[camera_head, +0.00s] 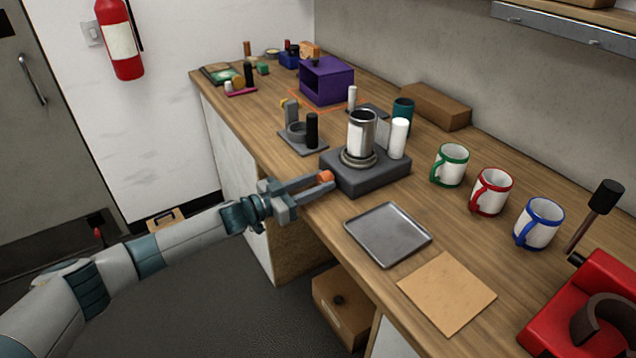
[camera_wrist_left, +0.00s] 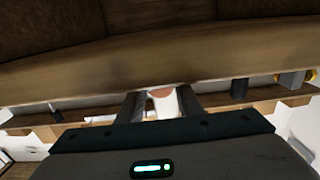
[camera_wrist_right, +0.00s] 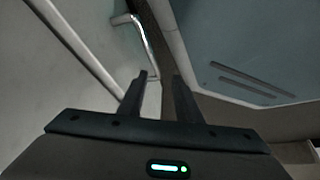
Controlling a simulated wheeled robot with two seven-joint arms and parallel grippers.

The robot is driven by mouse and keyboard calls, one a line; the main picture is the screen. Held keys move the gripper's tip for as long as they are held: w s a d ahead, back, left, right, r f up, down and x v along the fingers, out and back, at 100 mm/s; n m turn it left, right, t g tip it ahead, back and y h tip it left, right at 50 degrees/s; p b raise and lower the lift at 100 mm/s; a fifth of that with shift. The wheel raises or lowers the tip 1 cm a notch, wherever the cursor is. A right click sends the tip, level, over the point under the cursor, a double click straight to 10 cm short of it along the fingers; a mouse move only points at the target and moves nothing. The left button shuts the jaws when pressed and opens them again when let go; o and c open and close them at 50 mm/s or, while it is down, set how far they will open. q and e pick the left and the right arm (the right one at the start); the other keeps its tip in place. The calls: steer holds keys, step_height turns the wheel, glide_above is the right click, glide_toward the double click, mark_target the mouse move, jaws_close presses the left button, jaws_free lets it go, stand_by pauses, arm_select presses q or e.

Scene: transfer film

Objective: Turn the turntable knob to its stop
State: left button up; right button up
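The dark grey turntable base (camera_head: 366,177) sits on the counter with a metal cylinder bearing a white label (camera_head: 361,134) upright on its round platter (camera_head: 357,160). Its orange knob (camera_head: 326,177) is on the base's front left side. My left gripper (camera_head: 324,182) has come to the knob, with its fingertips on either side of it. The left wrist view shows the knob (camera_wrist_left: 161,92) between the fingers, which stand apart; contact is unclear. My right gripper (camera_wrist_right: 160,75) is open and empty in the right wrist view, away from the counter.
A white cylinder (camera_head: 398,138) stands at the base's right. A small fixture with a black post (camera_head: 311,130) is to the left. A grey tray (camera_head: 388,233) and a tan mat (camera_head: 447,291) lie in front. Green, red and blue-trimmed mugs (camera_head: 491,191) and a red press (camera_head: 590,310) are at the right.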

arm_select(q)
steer(key=c, duration=0.3)
steer(key=shift+m, duration=1.4)
arm_select(e)
steer(key=shift+w+a+r, duration=0.15)
steer(key=shift+w+a, duration=0.05)
steer(key=shift+w, duration=0.15)
arm_select(q)
steer(key=o, duration=1)
steer(key=shift+o, duration=0.2)
steer(key=shift+a, duration=0.15)
